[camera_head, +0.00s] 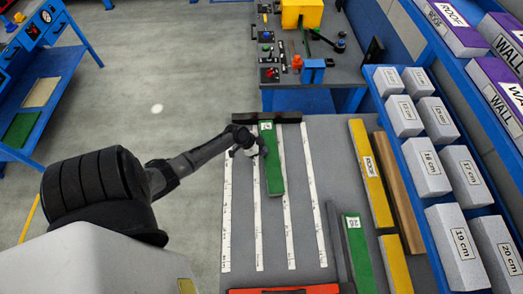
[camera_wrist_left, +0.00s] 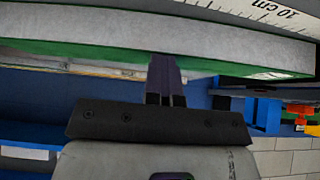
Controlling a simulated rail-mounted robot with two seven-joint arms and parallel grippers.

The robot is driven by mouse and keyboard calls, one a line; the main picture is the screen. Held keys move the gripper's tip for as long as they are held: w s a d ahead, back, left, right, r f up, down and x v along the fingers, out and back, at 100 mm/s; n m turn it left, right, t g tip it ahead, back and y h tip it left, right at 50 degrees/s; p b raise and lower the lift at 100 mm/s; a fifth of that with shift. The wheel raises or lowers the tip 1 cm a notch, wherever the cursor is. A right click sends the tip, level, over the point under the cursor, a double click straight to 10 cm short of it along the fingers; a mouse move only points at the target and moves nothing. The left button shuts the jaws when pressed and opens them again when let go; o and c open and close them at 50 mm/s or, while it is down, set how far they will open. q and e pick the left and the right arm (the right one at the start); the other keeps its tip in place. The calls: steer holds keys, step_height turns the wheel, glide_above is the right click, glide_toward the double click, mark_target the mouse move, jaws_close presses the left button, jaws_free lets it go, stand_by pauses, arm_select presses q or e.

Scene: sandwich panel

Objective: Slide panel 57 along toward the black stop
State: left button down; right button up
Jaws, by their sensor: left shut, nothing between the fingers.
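A green panel (camera_head: 273,172) with a white label at its far end lies lengthwise on the grey table, across the white ruler strips' area. The label is too small to read surely as 57. Its far end is at the black stop (camera_head: 240,118); I cannot tell whether they touch. My left gripper (camera_head: 258,149) is at the panel's left side, near the far end. In the left wrist view, its fingers (camera_wrist_left: 166,75) are shut together with nothing between them, close against the edge of a green-and-grey panel (camera_wrist_left: 110,57). My right gripper is not in view.
White ruler strips (camera_head: 226,215) run along the table. Another green panel (camera_head: 359,255) and yellow panels (camera_head: 370,175) lie to the right. Grey labelled blocks (camera_head: 426,165) stand on a blue rack at the right. A red bar (camera_head: 315,289) lies at the near edge.

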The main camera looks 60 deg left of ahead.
arm_select(q)
steer(key=shift+s+f, duration=0.35)
steer(key=shift+f, duration=0.2)
steer(key=shift+s+a+f, duration=0.1)
steer(key=shift+s+a, duration=0.05)
steer(key=shift+s, duration=0.25)
steer(key=shift+r, duration=0.2)
steer(key=shift+r+p, duration=0.55)
steer(key=shift+r, duration=0.15)
steer(key=shift+f+b, duration=0.25)
steer(key=shift+b, duration=0.05)
steer(key=s+a, duration=0.1)
steer(key=s, duration=0.2)
steer(key=s+a+b, duration=0.1)
steer(key=s+a, duration=0.1)
steer(key=s, duration=0.2)
steer(key=s+a, duration=0.1)
steer(key=s, duration=0.3)
steer(key=shift+a+r+b, duration=0.2)
steer(key=shift+a+b, duration=0.1)
steer(key=shift+a, duration=0.05)
